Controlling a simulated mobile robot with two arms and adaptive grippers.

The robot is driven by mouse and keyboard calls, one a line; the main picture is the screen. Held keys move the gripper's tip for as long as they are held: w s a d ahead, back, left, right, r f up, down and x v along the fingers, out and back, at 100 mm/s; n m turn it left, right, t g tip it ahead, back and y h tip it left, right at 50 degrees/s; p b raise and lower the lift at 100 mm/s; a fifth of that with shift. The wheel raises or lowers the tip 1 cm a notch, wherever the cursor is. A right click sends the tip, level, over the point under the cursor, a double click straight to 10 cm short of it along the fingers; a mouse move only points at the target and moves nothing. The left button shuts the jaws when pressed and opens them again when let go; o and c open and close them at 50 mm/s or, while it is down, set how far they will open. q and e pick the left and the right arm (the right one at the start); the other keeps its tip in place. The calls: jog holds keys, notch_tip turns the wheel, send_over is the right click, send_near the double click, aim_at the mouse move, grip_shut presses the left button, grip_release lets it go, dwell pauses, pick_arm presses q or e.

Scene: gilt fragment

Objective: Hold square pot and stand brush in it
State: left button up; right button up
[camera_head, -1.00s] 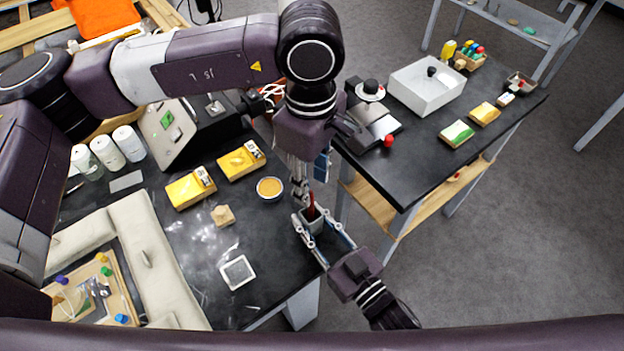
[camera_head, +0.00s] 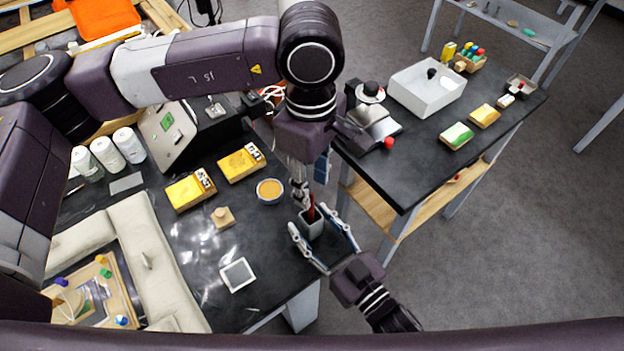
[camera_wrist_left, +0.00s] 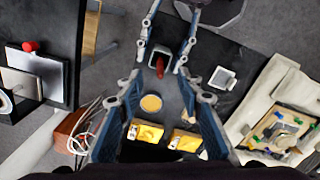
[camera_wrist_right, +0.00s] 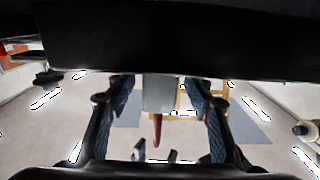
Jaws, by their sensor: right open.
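A grey square pot (camera_head: 312,226) stands upright near the right edge of the black table. The brush with its red handle (camera_head: 311,211) stands in it, handle up; its lower end is hidden inside. My right gripper (camera_head: 308,217) is open, one finger on each side of the pot, with gaps visible in the right wrist view (camera_wrist_right: 158,95). My left gripper (camera_head: 302,197) is just above the brush. In the left wrist view its fingers (camera_wrist_left: 162,88) are spread, with the red handle (camera_wrist_left: 160,67) beyond them and not gripped.
On the black table are an orange-filled bowl (camera_head: 270,190), two yellow boxes (camera_head: 240,163), a small wooden block (camera_head: 222,217) and a white-framed square (camera_head: 237,274). A second black table (camera_head: 420,150) stands to the right across a gap.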

jog(key=v, duration=1.1)
jog(key=shift+s+d+r, duration=0.1)
jog(key=shift+s+d, duration=0.05)
